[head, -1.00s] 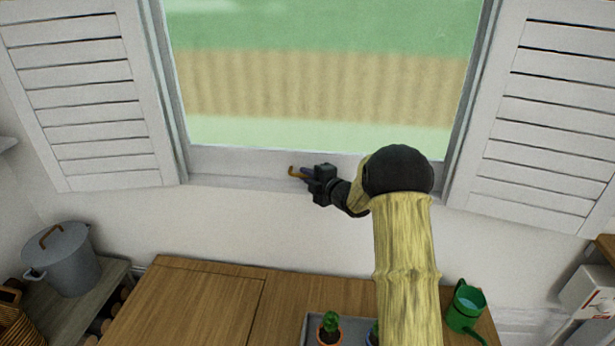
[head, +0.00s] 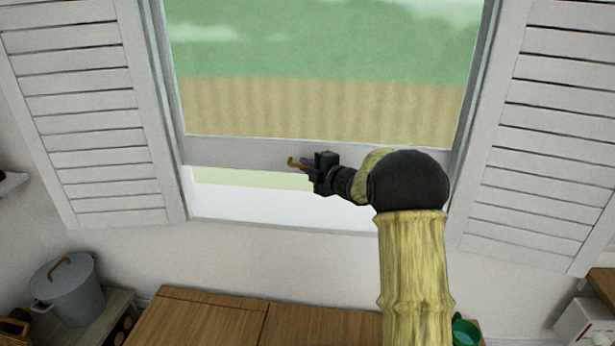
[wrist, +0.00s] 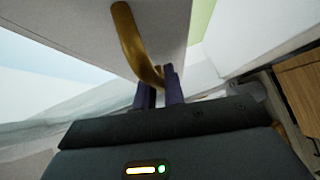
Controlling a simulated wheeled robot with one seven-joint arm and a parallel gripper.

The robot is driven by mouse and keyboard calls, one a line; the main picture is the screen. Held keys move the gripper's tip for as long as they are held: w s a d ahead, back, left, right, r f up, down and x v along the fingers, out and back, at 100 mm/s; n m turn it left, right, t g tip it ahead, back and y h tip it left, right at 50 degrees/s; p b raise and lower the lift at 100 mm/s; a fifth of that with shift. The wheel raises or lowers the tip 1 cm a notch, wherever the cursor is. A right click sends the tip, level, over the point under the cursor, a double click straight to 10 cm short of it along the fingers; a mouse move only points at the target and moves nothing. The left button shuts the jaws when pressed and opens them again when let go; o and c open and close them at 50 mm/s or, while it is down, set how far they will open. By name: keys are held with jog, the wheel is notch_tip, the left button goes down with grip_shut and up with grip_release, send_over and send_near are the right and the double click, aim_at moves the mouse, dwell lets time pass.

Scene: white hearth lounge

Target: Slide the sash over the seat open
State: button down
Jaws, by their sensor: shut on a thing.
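The window sash (head: 240,152) is a white frame with glass above its bottom rail. In the head view the rail stands above the sill (head: 260,203), with an open gap showing pale green and white between them. A brass hook-shaped handle (head: 293,162) is fixed to the rail; it also shows in the wrist view (wrist: 130,35). My gripper (head: 305,164) is at the rail's middle. In the wrist view its purple fingers (wrist: 160,90) are shut on the lower end of the handle. The fingertips are partly hidden behind the handle.
White louvred shutters stand open at the left (head: 95,110) and right (head: 550,130). A wooden seat top (head: 200,325) lies below the window. A grey lidded pot (head: 70,292) is at the lower left, and a green watering can (head: 466,332) is partly hidden by my arm.

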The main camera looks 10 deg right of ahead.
jog(key=shift+r, duration=0.6)
jog(key=shift+f, duration=0.1)
jog(key=c, duration=1.5)
grip_release()
jog(key=shift+s, duration=0.1)
jog(key=b+v, duration=0.1)
jog(key=v, duration=1.6)
jog(key=shift+s+d+f+b, duration=0.1)
jog(key=shift+b, duration=0.2)
